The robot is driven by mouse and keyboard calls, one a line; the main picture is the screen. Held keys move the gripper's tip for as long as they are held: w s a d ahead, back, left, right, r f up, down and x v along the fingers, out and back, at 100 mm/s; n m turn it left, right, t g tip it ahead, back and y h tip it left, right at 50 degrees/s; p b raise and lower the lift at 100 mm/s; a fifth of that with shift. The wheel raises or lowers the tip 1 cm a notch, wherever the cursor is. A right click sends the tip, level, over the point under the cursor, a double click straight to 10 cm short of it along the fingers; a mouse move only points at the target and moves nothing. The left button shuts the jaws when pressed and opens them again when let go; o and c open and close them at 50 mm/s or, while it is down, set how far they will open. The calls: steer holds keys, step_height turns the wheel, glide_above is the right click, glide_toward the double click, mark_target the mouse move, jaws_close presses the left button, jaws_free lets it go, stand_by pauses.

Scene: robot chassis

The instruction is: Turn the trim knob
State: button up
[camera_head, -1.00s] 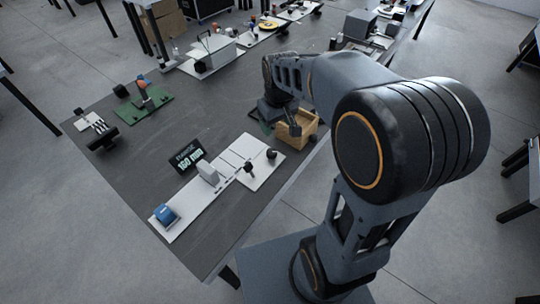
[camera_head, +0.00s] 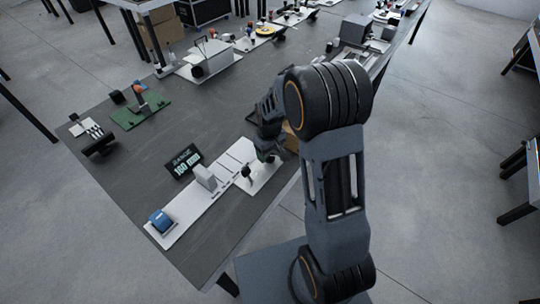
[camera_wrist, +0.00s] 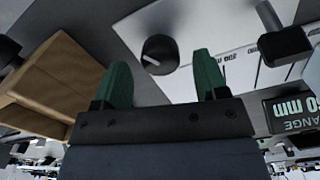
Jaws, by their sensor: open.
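The trim knob is a round black knob (camera_wrist: 160,54) with a white pointer line, on a white panel (camera_wrist: 205,22) in the wrist view. My gripper (camera_wrist: 162,62) is open, its two green fingers pointing toward the knob from either side with gaps between. I cannot tell how far above the knob the fingertips are. A black display (camera_head: 186,163) reading RANGE stands behind the panel.
A white block (camera_head: 206,177) and a blue part (camera_head: 160,220) sit further left. The table (camera_head: 140,190) left of the panel is clear.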

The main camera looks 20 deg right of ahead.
steer(key=shift+f, duration=1.1)
steer(key=c, duration=0.9)
steer(key=shift+c, duration=0.2)
steer(key=shift+m, duration=0.3)
steer(key=shift+m+b, duration=0.5)
steer(key=shift+m, duration=2)
steer(key=o, duration=0.9)
